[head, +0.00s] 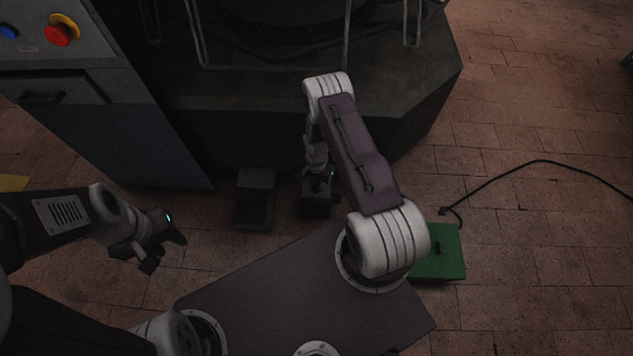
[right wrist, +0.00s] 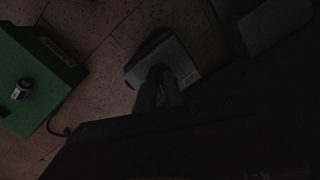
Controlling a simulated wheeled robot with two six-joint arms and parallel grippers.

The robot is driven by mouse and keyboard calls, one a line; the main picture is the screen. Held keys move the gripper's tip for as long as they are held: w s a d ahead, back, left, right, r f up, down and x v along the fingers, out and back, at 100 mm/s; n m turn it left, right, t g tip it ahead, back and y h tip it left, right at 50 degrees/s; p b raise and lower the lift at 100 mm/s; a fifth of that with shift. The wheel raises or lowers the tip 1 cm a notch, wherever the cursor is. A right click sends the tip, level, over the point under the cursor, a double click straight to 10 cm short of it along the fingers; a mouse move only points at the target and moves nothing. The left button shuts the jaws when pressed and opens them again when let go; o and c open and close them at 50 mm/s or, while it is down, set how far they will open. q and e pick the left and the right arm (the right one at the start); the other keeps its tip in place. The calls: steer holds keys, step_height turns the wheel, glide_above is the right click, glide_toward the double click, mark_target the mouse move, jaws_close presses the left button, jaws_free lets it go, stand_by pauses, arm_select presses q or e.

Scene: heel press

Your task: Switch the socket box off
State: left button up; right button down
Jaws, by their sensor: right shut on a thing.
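The green socket box (head: 450,262) stands on the floor at the right in the head view, partly hidden by my right arm. A small dark fitting shows on its top. My right gripper (head: 318,188) is away from the box, down at a dark grey pedal-like block (head: 320,208). It is shut on that block (right wrist: 178,58), though the contact is dim. My left gripper (head: 167,252) is open and empty above the floor at the left.
A second dark block (head: 256,198) stands just left of the gripped one, before the large dark machine (head: 300,125). A panel with a red button (head: 60,32) is at the upper left. A black cable (head: 545,162) runs across the open floor at the right.

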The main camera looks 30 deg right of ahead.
steer(key=n+p, duration=0.1)
steer(key=n, duration=0.5)
steer(key=shift+r+p, duration=0.1)
steer(key=shift+p, duration=0.2)
steer(key=n+p, duration=0.1)
steer(key=n, duration=0.5)
stand_by(0.4)
steer(key=c, duration=1.5)
jaws_free()
steer(key=shift+o, duration=0.2)
step_height(320, 180, up, 8)
steer(key=p, duration=0.4)
steer(key=shift+r+p, duration=0.1)
steer(key=shift+p, duration=0.25)
steer(key=shift+r, duration=0.35)
